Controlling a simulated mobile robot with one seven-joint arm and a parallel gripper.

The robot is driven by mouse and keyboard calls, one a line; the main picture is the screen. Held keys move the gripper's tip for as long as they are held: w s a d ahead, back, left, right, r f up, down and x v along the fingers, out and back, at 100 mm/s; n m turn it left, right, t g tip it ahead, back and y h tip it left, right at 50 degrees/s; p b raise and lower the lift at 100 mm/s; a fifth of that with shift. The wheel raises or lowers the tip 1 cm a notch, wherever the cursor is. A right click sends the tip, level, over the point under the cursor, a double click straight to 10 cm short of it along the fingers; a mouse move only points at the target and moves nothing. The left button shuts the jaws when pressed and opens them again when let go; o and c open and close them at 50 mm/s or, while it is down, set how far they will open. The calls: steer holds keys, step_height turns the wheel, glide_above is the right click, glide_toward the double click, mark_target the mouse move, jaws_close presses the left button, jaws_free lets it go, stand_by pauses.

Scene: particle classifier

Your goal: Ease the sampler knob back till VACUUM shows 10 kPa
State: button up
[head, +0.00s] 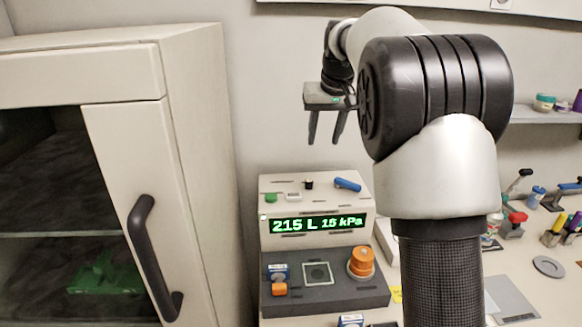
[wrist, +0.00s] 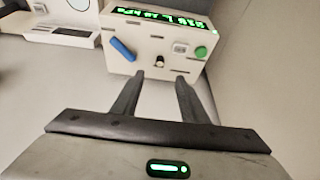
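The particle classifier (head: 317,240) is a cream box with a dark lower panel. Its green display (head: 318,224) reads 215 L and 15 kPa; the word VACUUM is not readable. On top are a small black knob (head: 309,184), a blue lever (head: 348,185) and a green button (head: 271,198). An orange knob (head: 361,261) stands on the lower panel. No label shows which is the sampler knob. My gripper (head: 324,141) is open and empty above the box. In the wrist view, the black knob (wrist: 160,62) appears just beyond the gap between the fingertips (wrist: 160,76).
A cream cabinet (head: 187,130) with a dark handle (head: 150,255) stands to the left. The bench at right holds several coloured tools, and a shelf (head: 545,115) hangs above. The wall is behind my gripper. My arm covers the middle right of the head view.

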glide_toward(309, 181)
steer(key=x, duration=0.8)
steer(key=shift+w+f, duration=0.15)
steer(key=shift+n, duration=0.3)
jaws_close()
